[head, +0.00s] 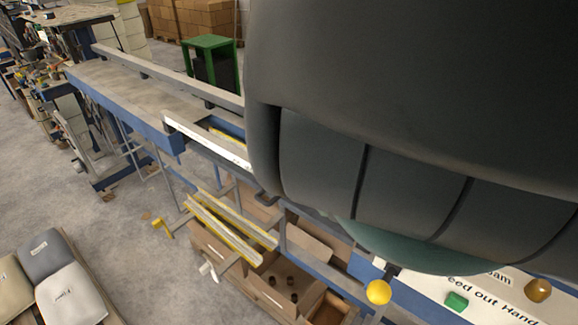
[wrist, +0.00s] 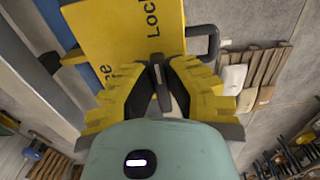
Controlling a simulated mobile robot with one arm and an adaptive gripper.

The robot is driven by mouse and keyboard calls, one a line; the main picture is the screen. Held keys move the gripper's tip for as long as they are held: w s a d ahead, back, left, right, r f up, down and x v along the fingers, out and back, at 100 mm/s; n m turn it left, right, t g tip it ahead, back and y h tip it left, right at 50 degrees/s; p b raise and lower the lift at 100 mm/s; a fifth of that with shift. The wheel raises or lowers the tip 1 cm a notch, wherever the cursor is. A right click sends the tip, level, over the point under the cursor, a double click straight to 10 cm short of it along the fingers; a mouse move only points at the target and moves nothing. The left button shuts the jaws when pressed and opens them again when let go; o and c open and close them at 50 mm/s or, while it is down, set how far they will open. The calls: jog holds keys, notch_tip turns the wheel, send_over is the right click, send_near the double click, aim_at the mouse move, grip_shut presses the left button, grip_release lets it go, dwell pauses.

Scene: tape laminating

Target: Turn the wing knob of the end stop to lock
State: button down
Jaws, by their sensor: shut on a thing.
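In the wrist view, the end stop's yellow plate (wrist: 118,38) fills the upper middle. It bears the word "Lock" and part of another word. My gripper (wrist: 157,76) has its yellow fingers closed in front of the plate's lower edge. A dark handle-like bar (wrist: 206,40) stands at the plate's right side. In the head view my own arm covers the right half, and neither my gripper nor the gripped knob shows.
In the head view, a long blue-and-grey bench (head: 125,103) runs back to the left. Yellow-edged rails (head: 225,228) and cardboard boxes (head: 283,290) are below it. Stacked sacks (head: 62,285) lie on the floor, lower left.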

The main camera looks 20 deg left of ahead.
dwell(0.4)
jog(key=c, duration=1)
grip_release()
jog(key=shift+w+d+r, duration=0.1)
jog(key=shift+w+r, duration=0.1)
jog(key=shift+r, duration=1.75)
jog(key=shift+s+r, duration=0.15)
jog(key=shift+r, duration=3.9)
